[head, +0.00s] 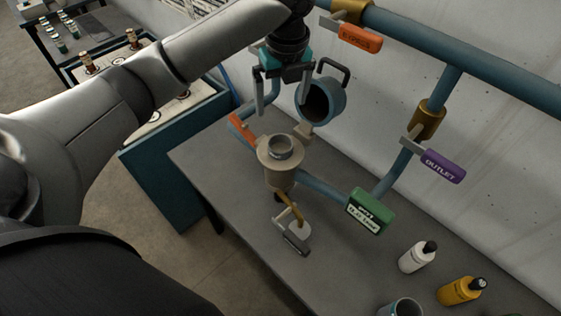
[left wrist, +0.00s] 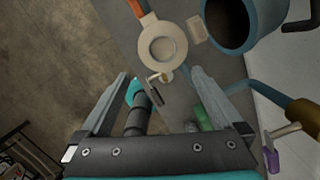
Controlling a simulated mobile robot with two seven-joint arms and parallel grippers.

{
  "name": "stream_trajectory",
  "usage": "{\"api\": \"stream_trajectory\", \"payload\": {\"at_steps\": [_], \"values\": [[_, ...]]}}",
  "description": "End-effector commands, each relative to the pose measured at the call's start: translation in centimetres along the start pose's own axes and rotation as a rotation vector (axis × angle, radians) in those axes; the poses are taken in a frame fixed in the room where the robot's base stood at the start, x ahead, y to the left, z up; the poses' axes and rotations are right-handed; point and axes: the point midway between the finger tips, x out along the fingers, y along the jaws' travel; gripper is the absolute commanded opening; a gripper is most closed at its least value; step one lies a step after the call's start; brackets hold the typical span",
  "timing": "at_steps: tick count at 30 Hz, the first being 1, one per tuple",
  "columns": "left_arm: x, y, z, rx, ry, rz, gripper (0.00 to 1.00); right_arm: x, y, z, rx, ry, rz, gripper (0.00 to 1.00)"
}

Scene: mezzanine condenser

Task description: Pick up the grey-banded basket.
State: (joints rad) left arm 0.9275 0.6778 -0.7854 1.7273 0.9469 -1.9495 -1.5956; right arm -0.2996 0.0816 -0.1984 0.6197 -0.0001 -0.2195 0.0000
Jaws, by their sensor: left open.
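A grey-rimmed round piece (head: 283,145), which looks like the grey-banded basket, sits in the open top of a beige housing (head: 279,172). Only its rim and hollow inside show; the band is hidden or too small to tell. The left wrist view shows it (left wrist: 163,44) just beyond the fingertips. My left gripper (head: 281,107) is open and empty, pointing down above and slightly behind the housing, apart from it. Its two fingers (left wrist: 162,74) spread wide in the wrist view. My right gripper is not in the head view.
A round teal cover (head: 322,104) with a black handle stands open right of the fingers. Teal pipes carry an orange lever (head: 241,131), a green tag (head: 370,211) and a purple outlet handle (head: 443,166).

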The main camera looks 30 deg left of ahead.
Motion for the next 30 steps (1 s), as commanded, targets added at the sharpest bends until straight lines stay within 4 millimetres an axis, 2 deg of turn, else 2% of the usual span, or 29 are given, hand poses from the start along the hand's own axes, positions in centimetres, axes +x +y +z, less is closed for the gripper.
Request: {"api": "stream_trajectory", "payload": {"at_steps": [2,12,15,23,30], "values": [[0.9,0.1,0.0,0.004,0.003,0.004,1.0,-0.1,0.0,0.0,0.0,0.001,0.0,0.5],[7.8,0.1,-0.1,0.001,0.003,0.005,1.0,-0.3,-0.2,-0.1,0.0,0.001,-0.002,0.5],[9.1,0.0,-0.1,0.001,0.001,0.003,1.0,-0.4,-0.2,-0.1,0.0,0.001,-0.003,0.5],[10.9,-0.2,-0.3,0.001,0.002,0.002,1.0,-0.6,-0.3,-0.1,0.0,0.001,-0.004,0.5],[14.3,-0.5,-0.6,0.0,0.001,0.003,1.0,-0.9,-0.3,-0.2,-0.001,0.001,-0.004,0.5]]}}
